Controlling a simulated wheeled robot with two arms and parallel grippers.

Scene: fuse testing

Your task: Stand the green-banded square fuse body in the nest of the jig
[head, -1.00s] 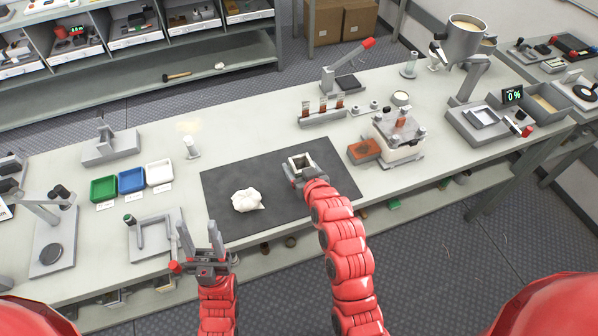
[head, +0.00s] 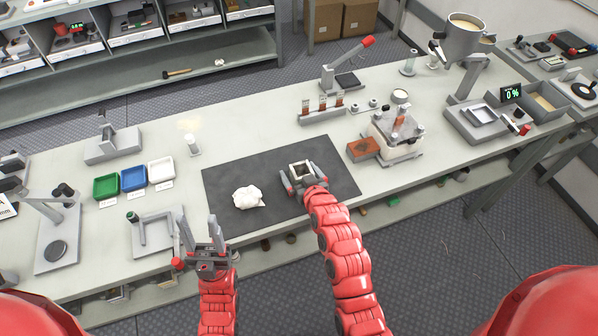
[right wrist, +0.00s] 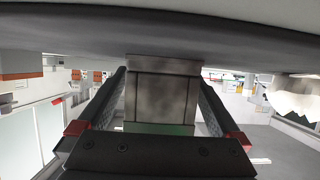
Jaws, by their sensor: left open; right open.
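The square fuse body (head: 301,168) stands on the dark mat, its pale square rim and dark hollow top facing up. The right wrist view shows its grey side (right wrist: 162,92) with a green band at the edge nearer the gripper. My right gripper (head: 305,180) is open, with one finger on each side of the body; gaps show in the wrist view. My left gripper (head: 203,230) is open and empty near the front table edge. A grey fixture (head: 160,238) with a bent arm and a green-capped post stands left of it; I cannot make out a nest there.
A crumpled white lump (head: 249,197) lies on the dark mat (head: 235,170), left of the body. Green (head: 106,187), blue (head: 133,179) and white (head: 161,171) trays stand at the left. A brown block (head: 363,149) and a clamped device (head: 397,135) stand to the right.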

